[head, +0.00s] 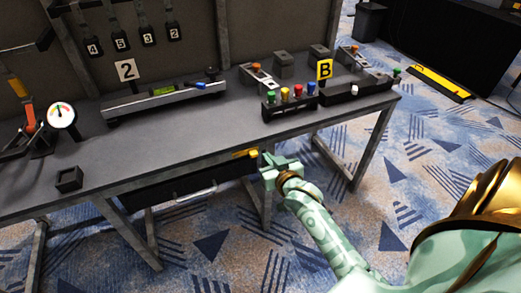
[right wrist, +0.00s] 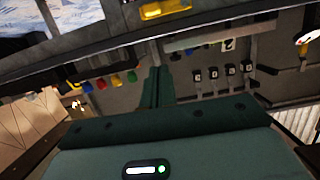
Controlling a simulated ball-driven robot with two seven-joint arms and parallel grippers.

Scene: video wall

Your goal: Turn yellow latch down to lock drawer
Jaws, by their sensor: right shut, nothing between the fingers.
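The yellow latch (head: 243,153) sits on the front edge of the workbench, above the right end of the dark drawer (head: 160,190). It looks roughly level, lying along the edge. The drawer has a pale bar handle (head: 196,190) and looks closed. My right gripper (head: 268,163) is just right of the latch in the head view, shut and empty. Whether it touches the latch cannot be told. In the right wrist view, the latch (right wrist: 165,9) shows at the top, beyond the shut fingers (right wrist: 157,88). My left gripper is not in view.
The workbench (head: 215,133) carries a level on a rail (head: 165,98), a row of coloured buttons (head: 290,97), a gauge (head: 61,115) and a small dark box (head: 69,178). A bench leg (head: 266,205) stands below my right gripper. Open carpet lies at the right.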

